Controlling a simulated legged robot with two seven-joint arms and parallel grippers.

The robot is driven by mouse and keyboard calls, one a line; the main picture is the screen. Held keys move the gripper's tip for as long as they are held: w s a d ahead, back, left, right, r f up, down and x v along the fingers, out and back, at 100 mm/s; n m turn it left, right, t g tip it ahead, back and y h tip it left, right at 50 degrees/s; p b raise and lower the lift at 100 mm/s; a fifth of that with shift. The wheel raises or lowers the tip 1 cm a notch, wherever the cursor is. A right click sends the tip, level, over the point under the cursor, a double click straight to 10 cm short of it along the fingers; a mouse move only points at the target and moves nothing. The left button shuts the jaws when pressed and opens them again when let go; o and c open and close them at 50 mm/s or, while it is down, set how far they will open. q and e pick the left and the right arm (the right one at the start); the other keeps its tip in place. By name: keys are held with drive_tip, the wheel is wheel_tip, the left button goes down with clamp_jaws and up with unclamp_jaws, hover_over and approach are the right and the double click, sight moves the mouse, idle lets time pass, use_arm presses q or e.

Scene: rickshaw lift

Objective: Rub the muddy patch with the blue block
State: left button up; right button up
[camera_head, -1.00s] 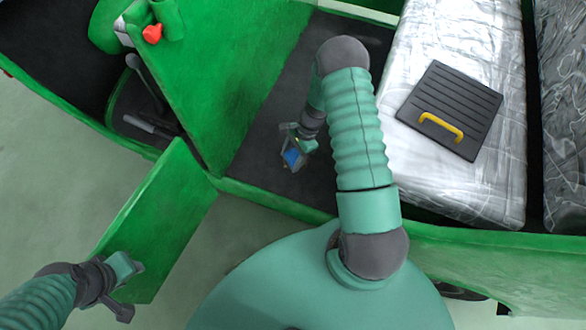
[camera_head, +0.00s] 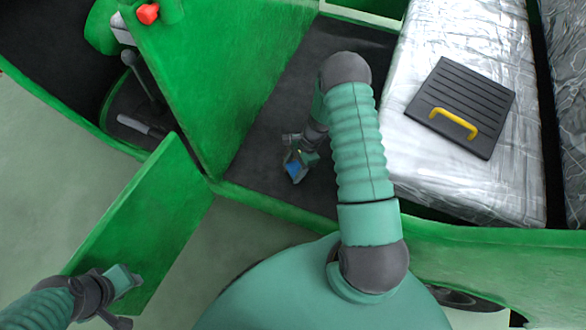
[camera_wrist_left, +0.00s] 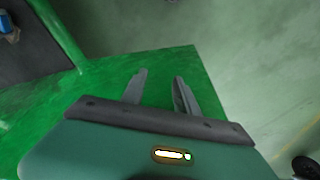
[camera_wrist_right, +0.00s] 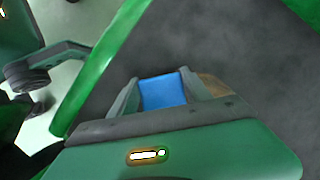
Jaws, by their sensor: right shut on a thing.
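The blue block (camera_head: 293,169) is in my right gripper (camera_head: 297,167), low over the dark floor of the green vehicle. In the right wrist view the blue block (camera_wrist_right: 163,91) sits between the two fingers, which are shut on it. A small brown patch (camera_wrist_right: 212,84) shows just beside the right-hand finger there, partly hidden by the gripper; I cannot tell for sure that it is the mud. No other muddy patch is clear. My left gripper (camera_wrist_left: 160,85) is open and empty, near the green door panel (camera_head: 150,225).
The dark floor (camera_head: 270,130) lies between a green partition (camera_head: 205,75) at left and a silver-wrapped seat (camera_head: 430,45) at right. A black ribbed panel (camera_head: 463,105) with a yellow handle lies on the seat. A lever (camera_head: 145,80) and red knob (camera_head: 148,13) are at upper left.

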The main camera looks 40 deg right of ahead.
drive_tip(key=shift+d, duration=0.1)
drive_tip(key=shift+f+b, duration=0.65)
drive_tip(key=shift+f, duration=0.35)
drive_tip(key=shift+w, duration=0.1)
